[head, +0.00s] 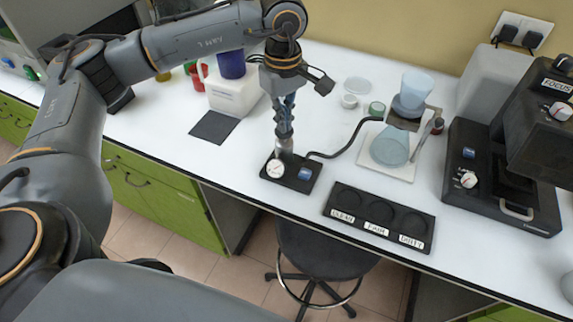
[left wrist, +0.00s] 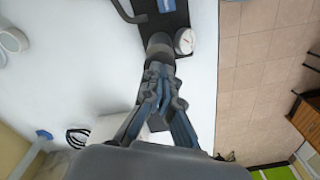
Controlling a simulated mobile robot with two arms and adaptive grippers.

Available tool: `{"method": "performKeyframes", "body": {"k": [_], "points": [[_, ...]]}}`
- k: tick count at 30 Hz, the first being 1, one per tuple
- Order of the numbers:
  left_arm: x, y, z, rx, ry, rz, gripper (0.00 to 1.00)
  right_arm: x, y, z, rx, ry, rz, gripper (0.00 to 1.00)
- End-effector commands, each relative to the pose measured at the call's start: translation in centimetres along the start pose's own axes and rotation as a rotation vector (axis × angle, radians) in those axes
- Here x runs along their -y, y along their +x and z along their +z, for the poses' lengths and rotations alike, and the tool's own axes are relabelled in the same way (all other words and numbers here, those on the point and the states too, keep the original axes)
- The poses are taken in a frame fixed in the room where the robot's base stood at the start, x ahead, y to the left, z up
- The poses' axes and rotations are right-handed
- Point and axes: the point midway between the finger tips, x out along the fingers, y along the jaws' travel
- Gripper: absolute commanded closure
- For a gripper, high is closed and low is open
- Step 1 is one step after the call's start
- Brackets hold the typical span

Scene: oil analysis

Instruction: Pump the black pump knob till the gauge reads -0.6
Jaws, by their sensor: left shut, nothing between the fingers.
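The pump is a black base (head: 291,179) on the white bench, with a round white gauge (head: 274,168) on its left and a blue part (head: 305,174) on its right. The gauge also shows in the left wrist view (left wrist: 185,41); its reading is too small to tell. My left gripper (head: 285,145) points straight down over the pump, fingers shut and empty. In the left wrist view its fingertips (left wrist: 160,75) sit right at a grey cylinder (left wrist: 159,46) beside the gauge.
A black hose runs from the pump to a flask (head: 390,147) with a funnel (head: 411,94). A labelled black tray (head: 379,217) lies to the right, near the bench edge. A black instrument (head: 500,178) stands at far right. A stool (head: 325,250) is below.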

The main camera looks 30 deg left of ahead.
Motion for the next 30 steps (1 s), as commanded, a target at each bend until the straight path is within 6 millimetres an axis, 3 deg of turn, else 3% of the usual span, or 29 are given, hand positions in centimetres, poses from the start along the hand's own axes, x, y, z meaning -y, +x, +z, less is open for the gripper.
{"method": "performKeyframes", "body": {"k": [8,14,30], "points": [[0.1,1.8,0.1,0.001,0.001,-0.003,1.0,0.0,1.5,0.1,0.0,0.0,0.0,1.0],[0.1,1.4,0.1,0.001,0.002,-0.004,1.0,0.0,1.1,0.1,0.0,0.0,0.0,1.0],[0.0,-2.1,0.1,0.001,0.001,-0.002,1.0,0.0,-0.6,-0.1,0.0,0.0,0.0,1.0]]}}
